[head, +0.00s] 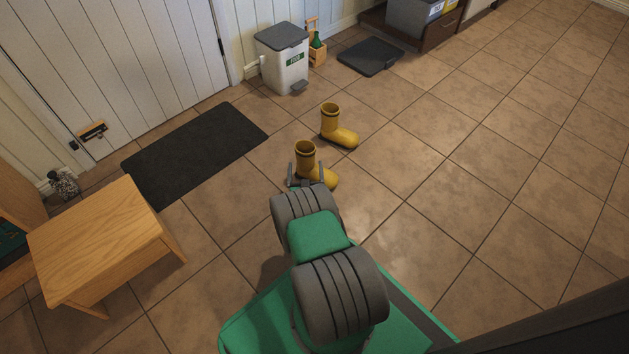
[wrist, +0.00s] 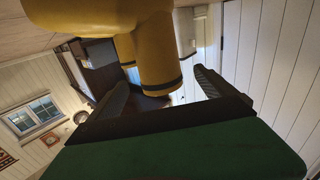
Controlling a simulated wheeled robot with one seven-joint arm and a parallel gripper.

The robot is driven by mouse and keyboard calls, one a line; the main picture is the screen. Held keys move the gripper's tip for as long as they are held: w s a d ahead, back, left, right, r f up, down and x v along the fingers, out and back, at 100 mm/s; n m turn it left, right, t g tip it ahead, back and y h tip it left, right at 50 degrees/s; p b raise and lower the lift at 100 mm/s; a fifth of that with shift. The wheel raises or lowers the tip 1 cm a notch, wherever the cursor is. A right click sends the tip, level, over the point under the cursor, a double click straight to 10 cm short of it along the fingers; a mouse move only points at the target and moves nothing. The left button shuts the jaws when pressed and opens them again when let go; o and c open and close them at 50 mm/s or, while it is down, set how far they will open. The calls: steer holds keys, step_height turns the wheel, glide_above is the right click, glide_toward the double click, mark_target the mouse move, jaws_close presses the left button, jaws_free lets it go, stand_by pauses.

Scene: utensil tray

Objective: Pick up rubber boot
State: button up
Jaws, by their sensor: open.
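Two yellow rubber boots stand upright on the tiled floor in the head view. The nearer boot (head: 306,157) is right at my gripper, its toe pointing right. The farther boot (head: 338,130) stands a little behind it, apart from my gripper. My gripper (head: 305,172) is open, with its fingers low at the nearer boot's shaft; part of that boot is hidden by the gripper.
A black mat (head: 195,150) lies left of the boots by the white door. A wooden table (head: 95,235) stands at the left. A grey-lidded white bin (head: 283,70) and a dark tray (head: 370,56) are at the back. The floor at the right is clear.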

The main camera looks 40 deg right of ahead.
mark_target(305, 158)
steer(key=b+x, duration=0.3)
steer(key=x, duration=0.3)
steer(key=shift+d+r+b, duration=0.2)
steer(key=shift+b, duration=0.15)
steer(key=shift+w+d+r, duration=0.1)
steer(key=shift+w, duration=0.15)
steer(key=shift+r, duration=0.15)
jaws_close()
